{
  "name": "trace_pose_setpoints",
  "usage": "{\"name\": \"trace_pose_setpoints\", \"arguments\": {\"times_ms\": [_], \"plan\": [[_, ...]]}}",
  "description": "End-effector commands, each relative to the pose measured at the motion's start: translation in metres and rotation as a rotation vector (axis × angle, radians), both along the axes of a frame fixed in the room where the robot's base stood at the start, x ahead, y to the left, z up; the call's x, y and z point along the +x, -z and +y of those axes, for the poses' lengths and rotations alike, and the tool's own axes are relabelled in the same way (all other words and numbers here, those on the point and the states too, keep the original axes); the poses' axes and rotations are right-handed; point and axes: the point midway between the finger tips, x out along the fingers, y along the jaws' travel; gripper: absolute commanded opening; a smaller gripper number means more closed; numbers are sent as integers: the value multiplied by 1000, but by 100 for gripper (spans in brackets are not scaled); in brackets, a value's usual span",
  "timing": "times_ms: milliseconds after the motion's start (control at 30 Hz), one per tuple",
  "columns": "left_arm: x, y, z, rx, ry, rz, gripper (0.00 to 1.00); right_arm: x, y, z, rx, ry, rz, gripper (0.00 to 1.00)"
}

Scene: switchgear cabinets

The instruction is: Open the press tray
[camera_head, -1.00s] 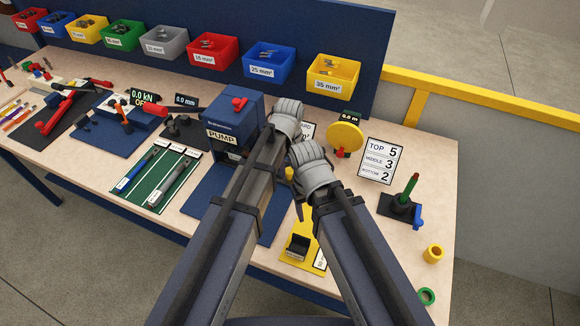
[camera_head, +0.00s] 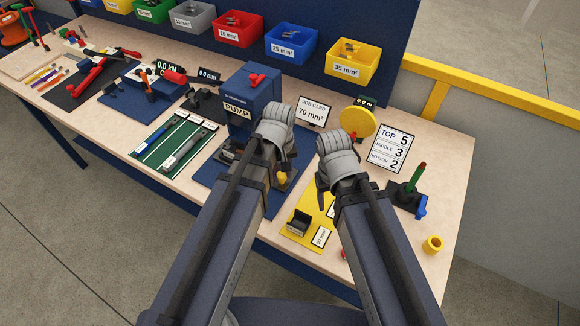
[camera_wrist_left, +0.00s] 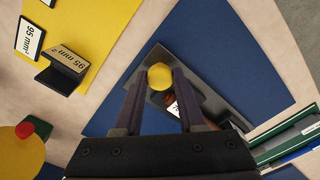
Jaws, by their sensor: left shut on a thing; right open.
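The blue press labelled PUMP (camera_head: 250,100) stands on a blue mat, with a red lever on top. My left gripper (camera_head: 281,177) is in front of it, shut on a yellow knob (camera_wrist_left: 160,76); the knob also shows in the head view (camera_head: 282,179). A dark grey tray-like part (camera_wrist_left: 152,100) lies at the knob, over the blue mat. The gripper covers much of this part, so I cannot tell how far the tray is out. My right gripper (camera_head: 322,198) is open and empty, to the right, above the yellow mat.
The yellow mat (camera_head: 325,225) holds a dark holder labelled 95 mm² (camera_wrist_left: 62,68). A job card (camera_head: 313,111), a yellow disc (camera_head: 358,123) and a peg stand (camera_head: 405,195) are behind and right. A green tool mat (camera_head: 175,143) lies left.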

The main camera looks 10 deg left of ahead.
Motion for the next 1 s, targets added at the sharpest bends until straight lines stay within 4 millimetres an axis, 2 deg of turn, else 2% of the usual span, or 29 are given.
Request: {"name": "trace_pose_setpoints", "arguments": {"times_ms": [167, 467, 500, 767, 1000], "plan": [[-7, 0, 3, 2, 0, 1, 0, 0, 0, 0, 0, 0, 0, 62], [-7, 0, 3, 2, 0, 0, 0, 0, 0, 0, 0, 0, 0, 62], [-7, 0, 3, 2, 0, 0, 40, 0, 0, 0, 0, 0, 0, 62], [-7, 0, 3, 1, 1, 0, 69, 0, 0, 0, 0, 0, 0, 62], [-7, 0, 3, 0, 1, 0, 69, 0, 0, 0, 0, 0, 0, 62]]}}
